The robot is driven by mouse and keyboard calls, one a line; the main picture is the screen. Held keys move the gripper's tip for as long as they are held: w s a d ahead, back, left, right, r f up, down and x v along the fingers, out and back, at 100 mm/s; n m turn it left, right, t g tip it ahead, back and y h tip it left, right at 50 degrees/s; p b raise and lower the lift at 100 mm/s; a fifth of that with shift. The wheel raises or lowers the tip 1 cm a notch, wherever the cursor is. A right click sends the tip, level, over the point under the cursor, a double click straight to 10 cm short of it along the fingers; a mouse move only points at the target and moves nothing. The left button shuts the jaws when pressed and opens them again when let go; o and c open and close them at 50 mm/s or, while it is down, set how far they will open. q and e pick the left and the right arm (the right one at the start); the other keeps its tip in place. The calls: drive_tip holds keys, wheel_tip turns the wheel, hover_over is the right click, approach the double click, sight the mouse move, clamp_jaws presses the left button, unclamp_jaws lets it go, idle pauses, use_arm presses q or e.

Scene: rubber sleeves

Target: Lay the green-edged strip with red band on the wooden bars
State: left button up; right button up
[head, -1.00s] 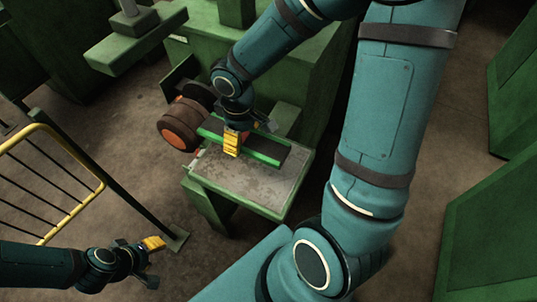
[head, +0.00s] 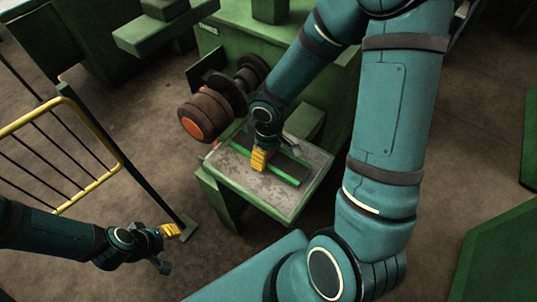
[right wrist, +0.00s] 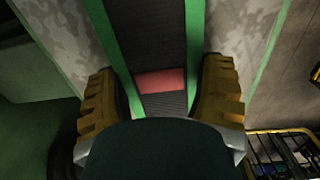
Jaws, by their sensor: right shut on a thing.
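The green-edged strip (head: 286,169) is dark with bright green long edges. It lies over the grey table top in the head view; I cannot tell whether it touches it. In the right wrist view its red band (right wrist: 161,82) shows between the fingers. My right gripper (head: 260,160) is shut across the strip's width, one finger on each green edge, also in the right wrist view (right wrist: 157,95). My left gripper (head: 167,247) is open and empty at the lower left, away from the strip. I cannot make out any bars that are clearly wooden.
The green table (head: 227,168) has a worn grey top. A brown roller with an orange end (head: 199,124) stands at its back left. A yellow-framed rack with dark bars (head: 119,170) is at the left, near my left gripper. Green machinery (head: 160,37) fills the back.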

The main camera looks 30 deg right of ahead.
drive_tip(key=shift+f, duration=0.3)
drive_tip(key=o, duration=1.1)
